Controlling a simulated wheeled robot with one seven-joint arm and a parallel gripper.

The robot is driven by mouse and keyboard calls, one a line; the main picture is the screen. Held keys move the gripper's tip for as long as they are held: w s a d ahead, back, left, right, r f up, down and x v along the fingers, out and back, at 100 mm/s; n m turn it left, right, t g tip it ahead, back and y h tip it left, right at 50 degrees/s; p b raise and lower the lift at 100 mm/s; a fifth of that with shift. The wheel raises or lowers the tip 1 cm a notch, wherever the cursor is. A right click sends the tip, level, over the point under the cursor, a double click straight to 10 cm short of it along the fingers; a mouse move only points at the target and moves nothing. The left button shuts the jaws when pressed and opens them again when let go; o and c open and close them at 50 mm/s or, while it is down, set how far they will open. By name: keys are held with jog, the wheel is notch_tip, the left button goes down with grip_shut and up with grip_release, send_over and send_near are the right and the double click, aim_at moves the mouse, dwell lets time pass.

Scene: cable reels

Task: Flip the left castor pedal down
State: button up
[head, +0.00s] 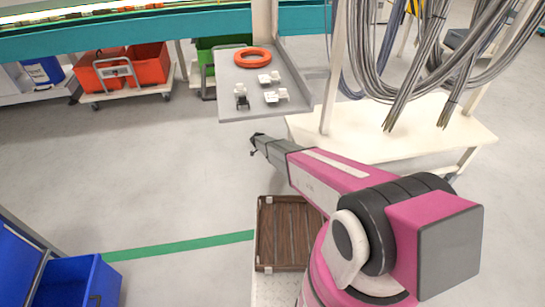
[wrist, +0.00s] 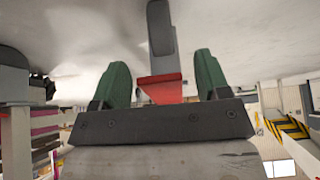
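My gripper (head: 254,144) reaches out to the left over the grey floor in the head view, below the grey tray's front edge. In the wrist view my gripper (wrist: 160,82) shows two green fingers standing apart. A grey bar with a red flared end (wrist: 160,88) shows in the gap between them, with space visible on both sides. I cannot tell whether this is the left castor pedal, or how near it is to the fingers. No castor pedal can be made out in the head view.
A grey tray (head: 232,102) holds an orange ring (head: 252,57) and several small white parts. A cream cable stand (head: 390,145) with hanging grey cables is at right. Orange bins (head: 147,66) sit on a wheeled trolley at upper left. Floor left of my gripper is clear.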

jog(key=shift+r, duration=0.1)
jog(key=v, duration=1)
jog(key=shift+a+r, duration=0.25)
jog(key=shift+s, duration=0.15)
